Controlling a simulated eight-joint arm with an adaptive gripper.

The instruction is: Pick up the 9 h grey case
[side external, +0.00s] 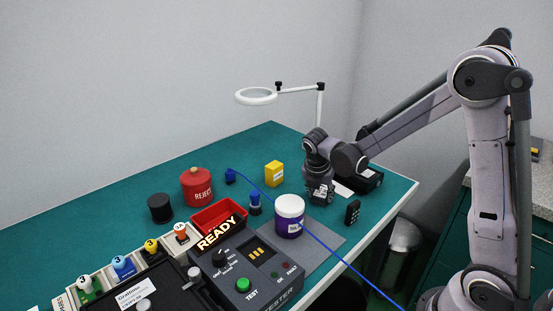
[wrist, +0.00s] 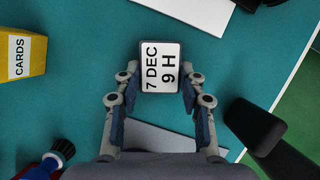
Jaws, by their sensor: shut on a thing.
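The grey case (wrist: 161,70) shows in the wrist view with a white label reading "7 DEC 9 H". It sits between the two fingertips of my gripper (wrist: 158,80), which are shut on its sides. In the side external view my gripper (side external: 320,192) points down at the right part of the green table, and the case is mostly hidden by it there. I cannot tell whether the case touches the table.
A yellow cards box (side external: 274,173) stands left of my gripper. A white and purple jar (side external: 289,216), a black remote-like object (side external: 352,212) and a blue cable (side external: 325,245) are nearby. A black device (side external: 368,178) lies just behind. The tester (side external: 250,272) is front left.

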